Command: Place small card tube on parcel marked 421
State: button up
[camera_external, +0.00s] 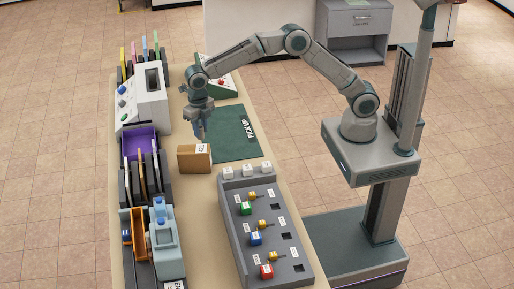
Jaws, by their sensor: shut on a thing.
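My gripper (199,128) points down above the table, just behind a brown parcel (188,161). It is shut on a small thin thing, which I take to be the small card tube; the fingers mostly hide it and its outline is hard to make out. The parcel stands on the tabletop left of the green mat and has a white label on top. The label's number is too small to read surely. The gripper's tips appear above and slightly behind the parcel, apart from it.
A green mat (232,146) marked PICK UP lies right of the parcel. A grey panel (233,232) with coloured blocks stands in front. A white device (147,105), a purple sorter (140,143) and a light blue container (168,257) line the left edge.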

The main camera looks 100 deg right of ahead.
jog(key=shift+f+p, duration=0.45)
jog(key=shift+f, duration=1.55)
jog(key=shift+f, duration=0.1)
jog(key=o, duration=1)
jog(key=shift+c, duration=0.2)
